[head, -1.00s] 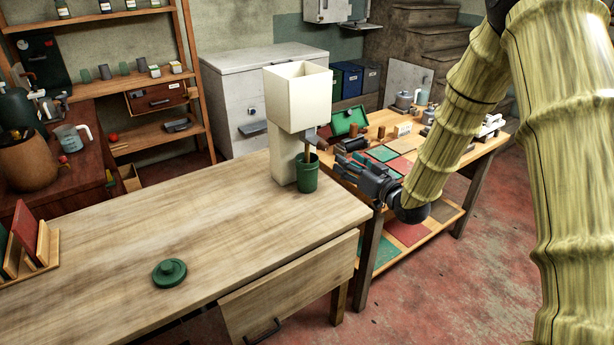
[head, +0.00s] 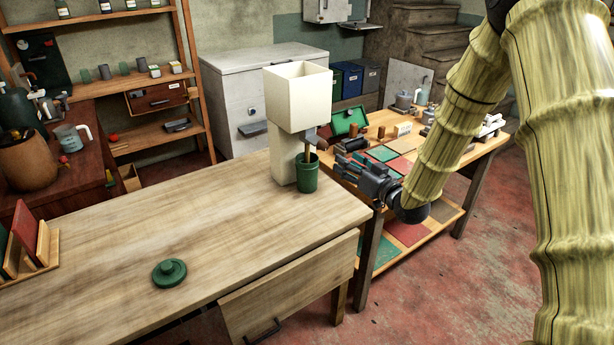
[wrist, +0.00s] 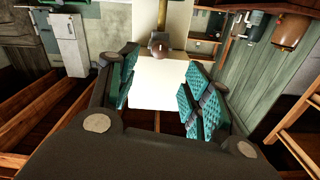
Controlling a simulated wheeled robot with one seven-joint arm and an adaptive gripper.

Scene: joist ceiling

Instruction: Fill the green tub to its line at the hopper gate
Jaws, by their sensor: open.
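The green tub (head: 307,178) stands upright on the wooden bench, under the spout of the cream hopper (head: 298,98). A narrow brown column (head: 308,153) runs from the grey gate spout (head: 310,134) to the tub's mouth; I cannot tell whether it is falling material or a handle. The tub's line and fill level are not discernible. My gripper (head: 346,170) is open and empty, to the right of the tub and apart from it. In the wrist view, which looks upside down, the hopper (wrist: 160,90) shows between my teal-padded fingers (wrist: 158,98).
A green lid (head: 169,273) lies on the bench (head: 200,225) at the front left; the bench between is clear. A rack with panels (head: 30,245) stands at its left edge. Behind my gripper is a lower table (head: 465,158) with assorted items.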

